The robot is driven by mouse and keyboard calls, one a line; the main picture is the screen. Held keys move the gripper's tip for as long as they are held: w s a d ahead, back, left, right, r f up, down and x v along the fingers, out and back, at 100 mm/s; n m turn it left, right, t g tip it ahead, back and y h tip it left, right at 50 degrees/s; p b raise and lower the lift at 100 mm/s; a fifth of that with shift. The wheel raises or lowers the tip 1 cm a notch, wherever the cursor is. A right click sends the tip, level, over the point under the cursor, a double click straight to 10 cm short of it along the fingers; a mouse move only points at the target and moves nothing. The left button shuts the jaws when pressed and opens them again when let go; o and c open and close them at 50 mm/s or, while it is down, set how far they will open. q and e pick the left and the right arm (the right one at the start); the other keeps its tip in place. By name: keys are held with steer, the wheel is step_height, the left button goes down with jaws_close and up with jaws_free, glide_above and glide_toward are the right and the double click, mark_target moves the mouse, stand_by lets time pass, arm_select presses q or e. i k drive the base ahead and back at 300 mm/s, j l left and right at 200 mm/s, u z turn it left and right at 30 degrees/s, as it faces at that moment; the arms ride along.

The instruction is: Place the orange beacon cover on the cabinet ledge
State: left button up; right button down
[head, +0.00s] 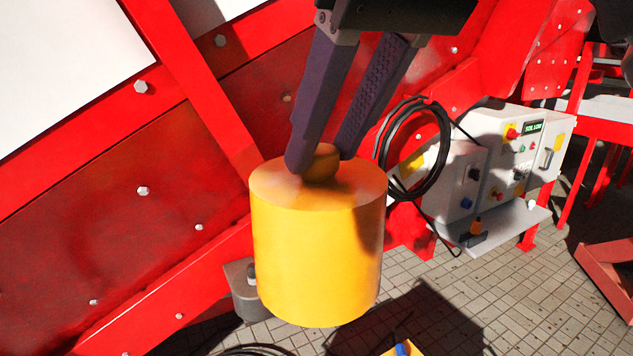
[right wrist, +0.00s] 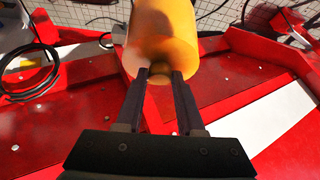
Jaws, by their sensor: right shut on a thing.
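The orange beacon cover (head: 317,250) is a yellow-orange cylinder with a small round knob on top. It hangs upright in the head view, in front of the red machine. My right gripper (head: 322,160) is shut on the knob from above. In the right wrist view the cover (right wrist: 160,30) sits beyond the fingertips of my right gripper (right wrist: 160,75). The cabinet ledge (head: 502,228) is a grey shelf under the control cabinet (head: 520,150), to the right of and behind the cover. Small objects sit on the ledge's left part. My left gripper is not in view.
A black cable coil (head: 412,150) hangs at the cabinet's left side. Red machine panels (head: 130,230) with bolts fill the left. A grey cylindrical part (head: 243,290) stands low behind the cover. Tiled floor (head: 520,300) lies open at the lower right, with a red frame (head: 610,275) at the edge.

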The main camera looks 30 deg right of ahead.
mark_target(493, 228)
steer(key=l, duration=0.55)
steer(key=i+l+z, duration=0.1)
steer(key=l, duration=1)
steer(key=i+l, duration=0.15)
steer(key=l, duration=0.35)
steer(key=l+z, duration=0.1)
steer(key=l, duration=0.45)
steer(key=i+l, duration=0.15)
steer(key=l, duration=0.4)
steer(key=l+z, duration=0.1)
steer(key=l, duration=0.45)
steer(key=i+l, duration=0.15)
steer(key=l, duration=0.35)
